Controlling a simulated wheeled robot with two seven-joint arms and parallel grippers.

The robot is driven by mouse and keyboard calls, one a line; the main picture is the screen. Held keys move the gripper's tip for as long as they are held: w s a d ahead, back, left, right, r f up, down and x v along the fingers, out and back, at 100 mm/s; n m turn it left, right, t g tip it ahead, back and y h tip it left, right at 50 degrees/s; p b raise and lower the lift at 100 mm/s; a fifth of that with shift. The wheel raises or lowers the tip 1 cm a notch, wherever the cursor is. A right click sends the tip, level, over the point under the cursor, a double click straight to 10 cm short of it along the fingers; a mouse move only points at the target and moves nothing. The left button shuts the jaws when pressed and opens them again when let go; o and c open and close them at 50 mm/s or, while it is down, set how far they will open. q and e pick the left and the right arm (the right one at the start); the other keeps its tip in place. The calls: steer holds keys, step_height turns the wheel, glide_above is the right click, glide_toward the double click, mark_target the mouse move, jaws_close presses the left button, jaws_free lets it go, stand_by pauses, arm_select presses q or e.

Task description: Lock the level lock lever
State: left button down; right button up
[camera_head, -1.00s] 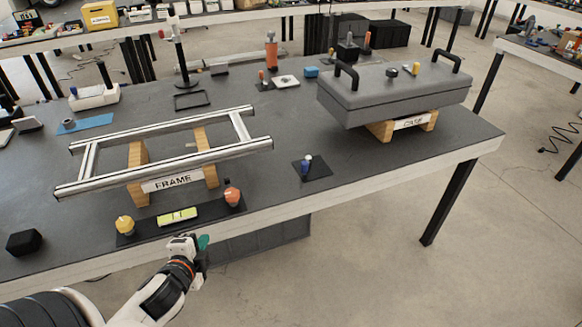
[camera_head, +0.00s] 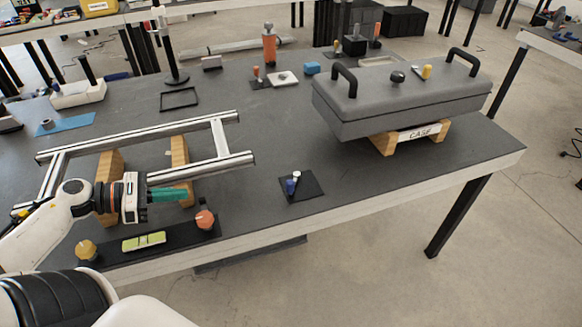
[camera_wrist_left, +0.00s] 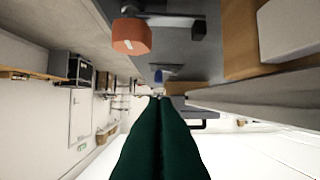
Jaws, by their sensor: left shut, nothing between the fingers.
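A black plate (camera_head: 110,257) lies along the table's front edge at the left. It carries a yellow-green bubble level (camera_head: 143,241), a yellow-orange knob (camera_head: 87,250) at its left end and an orange knob (camera_head: 204,219) at its right end. The level lock lever is not clearly identifiable.
A metal-railed frame (camera_head: 222,135) rests on wooden blocks (camera_head: 180,160) close around my left gripper. A grey case (camera_head: 395,100) sits on wooden blocks at the right. A small black pad (camera_head: 310,183) with a blue-and-white piece lies between. Bare table surrounds that pad.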

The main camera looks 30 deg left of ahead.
arm_select(q)
steer(key=x, duration=0.5)
steer(key=shift+d+r, duration=0.25)
glide_toward(290, 187)
steer(key=w, duration=0.1)
steer(key=w+d+f, duration=0.2)
steer(key=w, duration=0.1)
steer(key=shift+p, duration=0.35)
steer(key=shift+w+d+f, duration=0.1)
steer(key=shift+w+d, duration=0.25)
steer(key=shift+w, duration=0.2)
arm_select(e)
steer(key=shift+s+d+r, duration=0.1)
steer(key=shift+s+r, duration=0.25)
steer(key=shift+r, duration=0.15)
